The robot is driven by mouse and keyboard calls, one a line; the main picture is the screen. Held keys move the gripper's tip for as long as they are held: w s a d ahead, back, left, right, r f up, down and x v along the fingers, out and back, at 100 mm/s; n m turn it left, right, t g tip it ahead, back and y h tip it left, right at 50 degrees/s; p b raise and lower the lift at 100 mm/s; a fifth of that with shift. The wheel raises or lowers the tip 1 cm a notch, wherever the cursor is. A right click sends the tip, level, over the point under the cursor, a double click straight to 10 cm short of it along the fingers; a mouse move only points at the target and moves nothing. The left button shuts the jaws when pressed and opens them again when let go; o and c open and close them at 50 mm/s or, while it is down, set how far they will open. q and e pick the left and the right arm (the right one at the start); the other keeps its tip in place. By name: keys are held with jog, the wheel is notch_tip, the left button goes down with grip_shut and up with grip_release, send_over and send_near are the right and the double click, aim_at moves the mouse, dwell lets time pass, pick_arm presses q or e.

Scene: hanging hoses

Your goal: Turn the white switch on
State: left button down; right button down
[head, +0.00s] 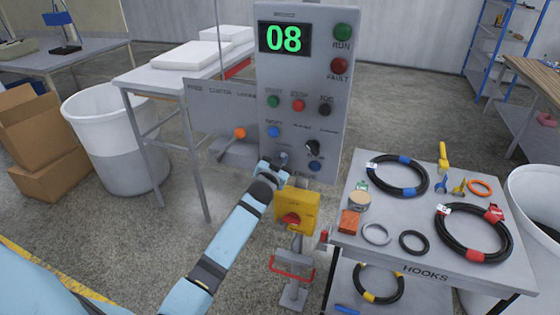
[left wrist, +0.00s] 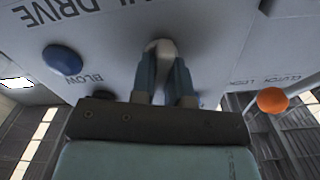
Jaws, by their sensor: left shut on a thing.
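The white switch (left wrist: 160,48) is a small pale knob on the grey control panel (head: 334,110), beside lettering that ends in "DRIVE" in the left wrist view. My left gripper (left wrist: 162,66) is shut on it, one finger on each side, and the fingers cover part of the switch. In the head view my left gripper (head: 277,163) reaches the lower left part of the panel, and the switch is mostly hidden there. Which way the switch is set cannot be told. My right gripper is not in view.
A blue button (left wrist: 62,60) sits near the switch. An orange-knobbed lever (head: 239,133) sticks out left of the panel. A yellow box with a red knob (head: 291,219) is below. A hose table (head: 427,275) stands to the right, a white bin (head: 128,160) to the left.

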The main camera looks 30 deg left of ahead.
pick_arm(q)
jog(key=m, duration=0.4)
jog(key=shift+d+f+m, duration=0.1)
jog(key=shift+m, duration=0.3)
dwell(0.4)
jog(key=c, duration=1.1)
grip_release()
jog(key=b+v, duration=0.2)
jog(key=v, duration=1.2)
jog(key=shift+w, duration=0.1)
